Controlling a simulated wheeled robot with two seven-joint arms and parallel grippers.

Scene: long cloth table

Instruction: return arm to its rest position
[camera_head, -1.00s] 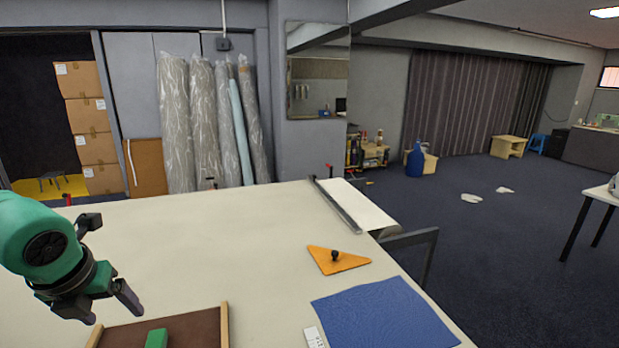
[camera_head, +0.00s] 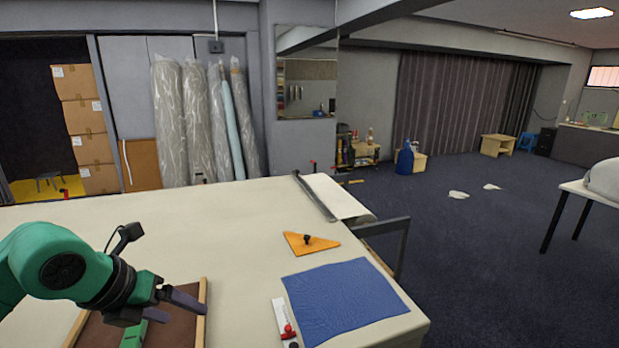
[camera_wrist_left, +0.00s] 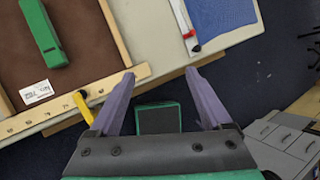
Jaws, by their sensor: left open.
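My left gripper (camera_head: 172,305) is at the lower left of the head view, on its green arm, in front of the right part of a brown wood-edged tray (camera_head: 203,292). In the left wrist view, its two purple fingers (camera_wrist_left: 160,77) are spread apart with nothing held between them. A green block (camera_head: 134,335) lies in the tray, partly hidden by the gripper in the head view. My right gripper is not in view.
A blue cloth (camera_head: 345,300), an orange triangle (camera_head: 311,243) with a black knob, and a white strip (camera_head: 283,322) with a red part lie on the cream table (camera_head: 240,230). A yellow clamp (camera_wrist_left: 84,108) is at the tray's edge. Floor shows beyond the table edge.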

